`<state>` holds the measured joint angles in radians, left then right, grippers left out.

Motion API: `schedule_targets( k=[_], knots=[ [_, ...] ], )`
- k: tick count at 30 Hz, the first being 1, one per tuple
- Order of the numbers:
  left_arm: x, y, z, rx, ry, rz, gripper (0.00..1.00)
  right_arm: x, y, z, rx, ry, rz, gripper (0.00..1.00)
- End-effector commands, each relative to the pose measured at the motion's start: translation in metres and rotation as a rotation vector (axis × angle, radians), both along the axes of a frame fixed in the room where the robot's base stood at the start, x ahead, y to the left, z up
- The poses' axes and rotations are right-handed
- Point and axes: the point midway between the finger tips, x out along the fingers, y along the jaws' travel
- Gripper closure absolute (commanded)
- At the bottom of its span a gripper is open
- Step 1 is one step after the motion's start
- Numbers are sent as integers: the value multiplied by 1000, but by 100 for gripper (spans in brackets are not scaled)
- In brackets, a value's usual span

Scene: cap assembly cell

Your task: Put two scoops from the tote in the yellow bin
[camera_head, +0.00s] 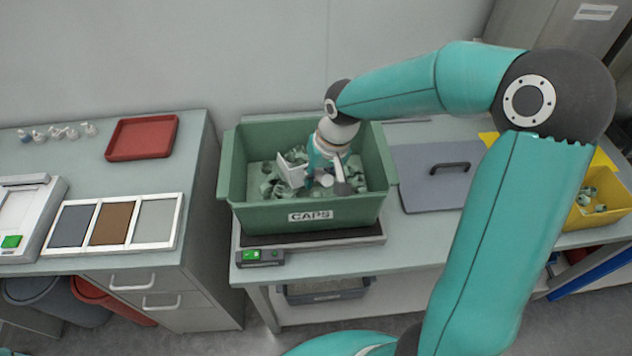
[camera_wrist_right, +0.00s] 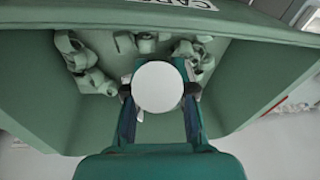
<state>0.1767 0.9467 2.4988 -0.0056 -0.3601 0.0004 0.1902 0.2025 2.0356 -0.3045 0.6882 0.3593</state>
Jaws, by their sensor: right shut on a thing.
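The green tote (camera_head: 310,216), labelled CAPS, holds loose pale green caps (camera_head: 272,188). My right gripper (camera_head: 328,180) reaches down into the tote and is shut on the handle of a white scoop (camera_head: 290,174). The scoop is low among the caps; the arm partly hides it, so I cannot tell how full it is. In the right wrist view, a white round handle end (camera_wrist_right: 158,87) sits between the fingers, with caps (camera_wrist_right: 84,62) beyond. The yellow bin (camera_head: 618,185) is at the right edge, partly behind my arm, with some caps in it. My left gripper is out of view.
The tote stands on a dark scale with a green display (camera_head: 252,255). A grey lid with a black handle (camera_head: 425,193) lies between tote and yellow bin. A red tray (camera_head: 142,138) and a three-panel frame (camera_head: 180,222) are on the left counter.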

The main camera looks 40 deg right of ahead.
Motion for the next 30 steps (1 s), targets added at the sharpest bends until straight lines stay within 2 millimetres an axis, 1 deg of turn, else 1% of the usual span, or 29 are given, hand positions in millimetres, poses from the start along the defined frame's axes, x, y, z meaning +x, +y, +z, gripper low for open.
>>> schedule_targets(
  k=[1,12,15,25,27,30],
  knots=[
    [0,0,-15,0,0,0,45,-2,0,-7,-6,-26,1,100],
    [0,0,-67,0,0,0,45,-16,4,-10,-43,-183,1,100],
    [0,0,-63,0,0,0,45,-19,5,11,-57,-233,3,100],
    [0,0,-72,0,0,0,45,-32,8,55,-93,-388,3,100],
    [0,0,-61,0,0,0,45,-35,9,69,-93,-388,3,100],
    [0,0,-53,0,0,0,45,-40,10,82,-93,-396,2,100]
  ],
)
